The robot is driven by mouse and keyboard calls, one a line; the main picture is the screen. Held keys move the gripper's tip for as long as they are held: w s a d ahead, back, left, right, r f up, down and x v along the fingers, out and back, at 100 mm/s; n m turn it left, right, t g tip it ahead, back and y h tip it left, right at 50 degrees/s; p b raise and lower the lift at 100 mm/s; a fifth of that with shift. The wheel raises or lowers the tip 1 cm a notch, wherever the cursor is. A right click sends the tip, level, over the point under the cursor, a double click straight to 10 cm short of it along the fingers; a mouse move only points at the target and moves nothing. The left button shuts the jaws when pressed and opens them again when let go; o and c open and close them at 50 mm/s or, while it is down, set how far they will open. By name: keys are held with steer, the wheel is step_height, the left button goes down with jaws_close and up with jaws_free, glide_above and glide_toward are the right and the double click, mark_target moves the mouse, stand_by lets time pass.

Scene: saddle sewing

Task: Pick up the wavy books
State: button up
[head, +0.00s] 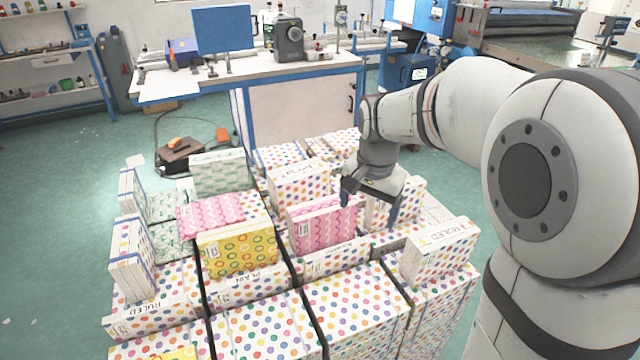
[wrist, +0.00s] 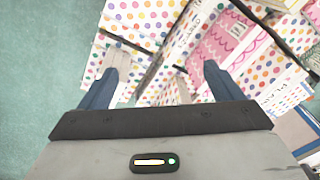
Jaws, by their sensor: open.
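One pink wavy book (head: 323,229) stands upright among the dotted boxes near the middle of the head view. Another pink wavy book (head: 210,215) lies flat on the stacks to the left. Pink wavy covers also show at the upper right of the wrist view (wrist: 215,42). My gripper (head: 368,214) hangs above the boxes, just right of the upright pink book. In the wrist view my gripper (wrist: 165,68) is open with nothing between its fingers, and the pink covers lie to the right, partly behind the right finger.
Dotted boxes (head: 262,328) fill the front. A yellow ringed book (head: 238,250) stands left of the upright pink book. A green patterned book (head: 218,173) stands behind. A dotted book (head: 440,250) stands at the right. A workbench (head: 300,75) is at the back; the green floor is free at left.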

mark_target(322, 213)
steer(key=w+a+f+m, duration=0.2)
steer(key=w+a+f, duration=0.1)
steer(key=w, duration=0.2)
steer(key=w+a+f+m+g+p, duration=0.1)
steer(key=w+a+f+m, duration=0.1)
steer(key=w, duration=0.4)
steer(key=w+a+f+m, duration=0.2)
steer(key=w+a+f, duration=0.1)
steer(key=w+f, duration=0.1)
steer(key=shift+w+a+f+m+p, duration=0.2)
steer(key=shift+w+a+m+p, duration=0.15)
steer(key=shift+w, duration=0.4)
steer(key=shift+w+a+f, duration=0.15)
steer(key=shift+f, duration=0.2)
steer(key=shift+w+a+f, duration=0.1)
steer(key=shift+f, duration=0.25)
step_height(322, 213, down, 7)
steer(key=shift+w+d+p, duration=0.15)
steer(key=shift+p, duration=0.85)
jaws_close()
steer(key=shift+w+r, duration=0.1)
steer(key=shift+r, duration=0.05)
